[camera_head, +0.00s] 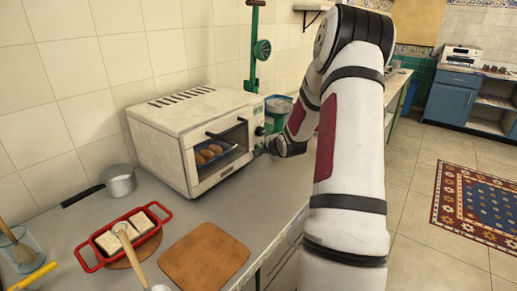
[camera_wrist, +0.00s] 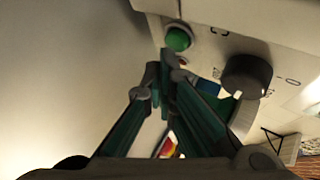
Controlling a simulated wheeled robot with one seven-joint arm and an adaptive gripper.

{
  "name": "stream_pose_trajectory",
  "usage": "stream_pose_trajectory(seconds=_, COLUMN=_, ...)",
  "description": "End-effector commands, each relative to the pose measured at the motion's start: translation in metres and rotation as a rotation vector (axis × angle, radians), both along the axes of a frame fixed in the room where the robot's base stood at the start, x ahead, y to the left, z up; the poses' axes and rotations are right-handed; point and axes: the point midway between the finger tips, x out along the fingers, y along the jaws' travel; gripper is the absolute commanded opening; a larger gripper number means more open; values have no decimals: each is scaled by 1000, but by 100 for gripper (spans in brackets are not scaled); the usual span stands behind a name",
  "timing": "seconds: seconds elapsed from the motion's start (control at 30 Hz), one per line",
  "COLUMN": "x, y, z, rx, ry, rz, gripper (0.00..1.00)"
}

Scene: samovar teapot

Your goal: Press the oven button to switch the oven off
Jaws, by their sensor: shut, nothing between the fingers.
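The white oven (camera_head: 180,125) stands on the counter against the tiled wall. Brown rolls (camera_head: 208,153) on a blue tray show through its front window. In the wrist view, its panel carries a round green button (camera_wrist: 178,39) and a dark knob (camera_wrist: 247,76) to the right of it. My gripper (camera_wrist: 163,72) is shut and empty, with its fingertips just below the green button in the picture. I cannot tell whether they touch the panel. In the head view my gripper (camera_head: 264,149) is at the right end of the oven front, and the button is not clear there.
A saucepan (camera_head: 121,181), a red dish (camera_head: 153,231) with pale blocks and a brown board (camera_head: 204,258) sit on the counter in front of the oven. A teal container (camera_head: 278,106) and a green stand (camera_head: 254,45) are behind my gripper.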

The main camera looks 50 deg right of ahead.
Motion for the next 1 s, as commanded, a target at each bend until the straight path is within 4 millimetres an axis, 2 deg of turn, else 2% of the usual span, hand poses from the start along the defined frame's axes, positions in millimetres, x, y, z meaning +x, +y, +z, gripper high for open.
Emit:
stream_pose_trajectory(seconds=0.13, x=-9, y=-1, z=1, rx=1, ry=0, rz=-1, gripper=0)
stream_pose_trajectory(seconds=0.57, x=-15, y=-1, z=1, rx=1, ry=0, rz=-1, gripper=0)
stream_pose_trajectory(seconds=1.0, x=-55, y=-4, z=2, rx=2, ry=1, rz=-2, gripper=0)
